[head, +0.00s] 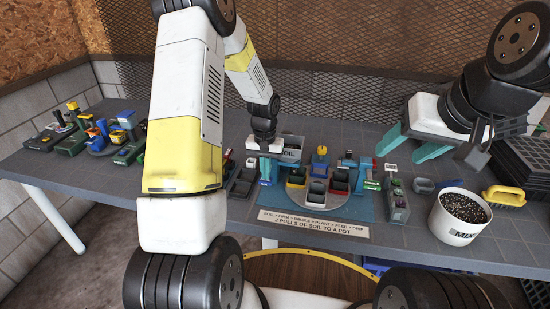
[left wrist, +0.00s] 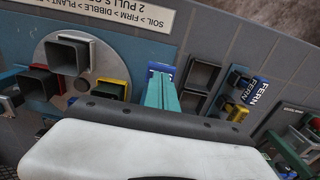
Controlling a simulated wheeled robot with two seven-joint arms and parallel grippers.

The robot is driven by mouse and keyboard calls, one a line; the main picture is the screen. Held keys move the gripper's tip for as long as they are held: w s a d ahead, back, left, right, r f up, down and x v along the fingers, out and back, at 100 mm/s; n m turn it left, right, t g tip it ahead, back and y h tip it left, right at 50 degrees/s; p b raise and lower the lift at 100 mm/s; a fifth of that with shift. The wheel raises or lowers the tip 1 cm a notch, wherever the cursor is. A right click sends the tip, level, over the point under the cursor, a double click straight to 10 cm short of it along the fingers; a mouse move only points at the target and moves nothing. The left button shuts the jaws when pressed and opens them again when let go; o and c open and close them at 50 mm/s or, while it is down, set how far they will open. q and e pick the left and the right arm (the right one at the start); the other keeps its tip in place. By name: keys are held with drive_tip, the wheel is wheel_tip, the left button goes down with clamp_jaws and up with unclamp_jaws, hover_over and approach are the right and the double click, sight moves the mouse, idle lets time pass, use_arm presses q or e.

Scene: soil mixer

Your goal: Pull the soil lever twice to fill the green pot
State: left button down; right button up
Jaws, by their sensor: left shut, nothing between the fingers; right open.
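A box labelled SOIL (head: 291,153) stands at the back of the blue mat. My left gripper (head: 266,180) points down just left of it; its teal fingers (left wrist: 161,92) are shut and empty in the left wrist view. A small blue block (left wrist: 160,69) lies at or just past their tips; contact is unclear. I cannot clearly identify the soil lever. Small pots sit on the round grey plate, including a grey one (head: 317,190) in front. I cannot tell for sure which is green. My right gripper (head: 408,146) is open and empty above the table's right side.
A white MIX bucket (head: 436,226) of dark soil and a yellow-handled brush (head: 503,196) are at the right. Black trays (head: 520,165) stand behind. Dark empty trays (head: 243,181) lie left of the mat. Several coloured tools crowd the table's left end.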

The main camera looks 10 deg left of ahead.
use_arm(q)
drive_tip(key=shift+f, duration=0.2)
drive_tip(key=shift+r, duration=2.2)
drive_tip(key=shift+f, duration=0.15)
drive_tip(key=shift+f, duration=2)
drive_tip(key=shift+r, duration=2.15)
